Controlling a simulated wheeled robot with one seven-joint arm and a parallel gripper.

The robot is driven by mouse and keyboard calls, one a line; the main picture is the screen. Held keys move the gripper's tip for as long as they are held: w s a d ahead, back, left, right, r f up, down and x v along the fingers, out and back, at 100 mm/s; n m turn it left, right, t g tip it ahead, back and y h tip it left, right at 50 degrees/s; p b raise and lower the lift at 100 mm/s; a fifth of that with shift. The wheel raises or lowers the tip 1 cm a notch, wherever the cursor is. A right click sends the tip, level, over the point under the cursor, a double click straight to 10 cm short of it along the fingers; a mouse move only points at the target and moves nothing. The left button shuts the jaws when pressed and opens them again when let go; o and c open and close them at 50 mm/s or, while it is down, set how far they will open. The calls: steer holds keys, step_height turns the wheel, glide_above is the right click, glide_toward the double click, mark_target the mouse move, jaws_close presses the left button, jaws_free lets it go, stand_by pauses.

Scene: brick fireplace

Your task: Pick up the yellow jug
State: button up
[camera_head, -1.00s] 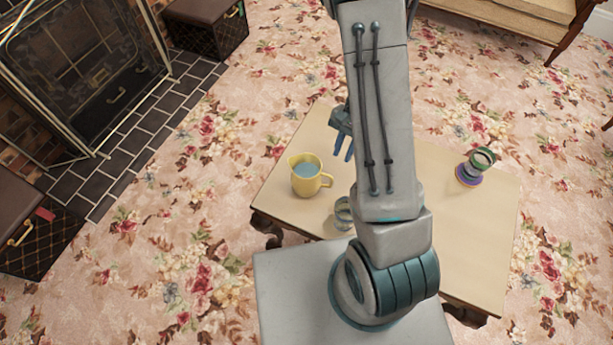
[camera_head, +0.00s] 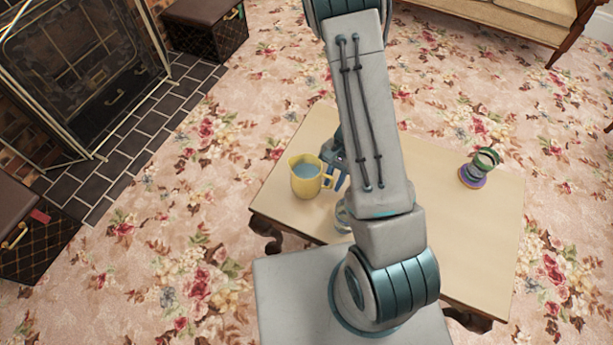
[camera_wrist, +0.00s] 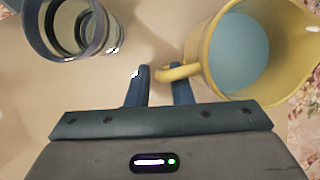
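The yellow jug (camera_head: 305,182) stands upright on the wooden table's left part, with bluish contents and its handle toward the right. In the wrist view the jug (camera_wrist: 208,60) is at the upper right, its handle reaching left to the fingertips. My gripper (camera_wrist: 160,86) is open, with one blue finger on each side of the handle's outer end; I cannot tell whether they touch it. In the head view my gripper (camera_head: 336,173) is just right of the jug, partly hidden by my arm.
A glass (camera_wrist: 80,28) stands close to the left of my gripper in the wrist view; my arm partly hides it in the head view. A purple-and-green object (camera_head: 480,168) stands on the right of the table (camera_head: 450,230). The table's middle right is clear.

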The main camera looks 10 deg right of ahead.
jaws_close()
steer(key=shift+r, duration=0.1)
